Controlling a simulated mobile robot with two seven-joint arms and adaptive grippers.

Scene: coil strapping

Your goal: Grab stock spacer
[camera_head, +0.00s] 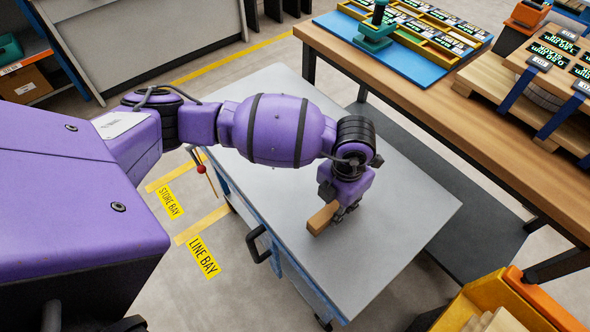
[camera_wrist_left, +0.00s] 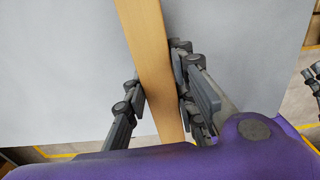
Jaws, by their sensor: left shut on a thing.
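The stock spacer (camera_head: 321,218) is a short brown wooden block. It is at my left gripper (camera_head: 345,208), over the grey top of the cart (camera_head: 400,235). In the left wrist view the spacer (camera_wrist_left: 150,60) runs lengthwise between the two fingers of the left gripper (camera_wrist_left: 158,95), which are shut on its sides. I cannot tell whether the spacer touches the cart top or is held just above it. My right gripper is not in the head view; what shows at the right edge of the wrist view is too cut off to tell.
A wooden workbench (camera_head: 440,95) stands behind and right of the cart, with a blue mat (camera_head: 400,60) and labelled plates on it. A yellow bin (camera_head: 490,295) with wooden pieces is at the lower right. The cart top is otherwise clear.

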